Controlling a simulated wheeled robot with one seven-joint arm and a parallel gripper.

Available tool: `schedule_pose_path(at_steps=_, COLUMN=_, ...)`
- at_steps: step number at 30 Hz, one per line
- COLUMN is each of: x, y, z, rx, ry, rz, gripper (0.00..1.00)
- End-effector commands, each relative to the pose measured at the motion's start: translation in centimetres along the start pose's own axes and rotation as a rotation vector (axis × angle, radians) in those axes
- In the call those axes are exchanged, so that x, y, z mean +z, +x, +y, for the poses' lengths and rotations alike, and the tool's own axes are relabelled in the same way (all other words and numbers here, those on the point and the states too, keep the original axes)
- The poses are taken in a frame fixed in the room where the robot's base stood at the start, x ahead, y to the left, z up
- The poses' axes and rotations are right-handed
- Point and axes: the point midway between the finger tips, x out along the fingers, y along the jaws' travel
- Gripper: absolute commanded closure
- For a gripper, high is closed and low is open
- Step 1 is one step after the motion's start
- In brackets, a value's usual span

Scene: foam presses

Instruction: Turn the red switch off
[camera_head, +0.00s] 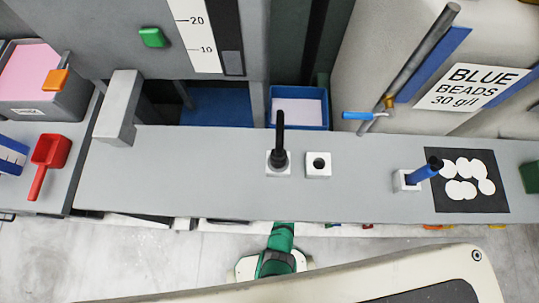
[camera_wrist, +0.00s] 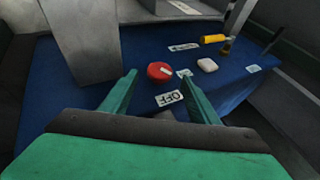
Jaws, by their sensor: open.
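The red switch (camera_wrist: 160,71) is a round red knob with a small pale mark, on a dark blue surface (camera_wrist: 85,95) in the wrist view. An "OFF" label (camera_wrist: 168,98) lies on the near side of it and reads upside down. My gripper (camera_wrist: 158,76) is open, with its two green fingers apart. In the picture the switch shows between the fingertips, and nothing is held. I cannot tell how far the fingertips are from the knob. The switch cannot be made out in the head view.
In the wrist view a grey post (camera_wrist: 80,40) rises at left; a white button (camera_wrist: 207,65) and a yellow part (camera_wrist: 213,39) stand to the right. The head view shows a grey bench (camera_head: 200,170) with holders, a red scoop (camera_head: 48,158) and a blue tray (camera_head: 272,121).

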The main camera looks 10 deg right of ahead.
Motion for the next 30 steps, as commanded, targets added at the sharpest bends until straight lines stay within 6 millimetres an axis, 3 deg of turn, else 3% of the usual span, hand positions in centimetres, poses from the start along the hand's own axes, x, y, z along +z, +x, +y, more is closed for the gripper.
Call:
schedule_pose_path(at_steps=15, x=0.1, y=-6.3, z=0.0, rx=0.000, ry=0.000, rz=-0.001, gripper=0.45)
schedule_pose_path(at_steps=30, x=0.1, y=-7.2, z=0.0, rx=0.000, ry=0.001, rz=-0.002, gripper=0.46)
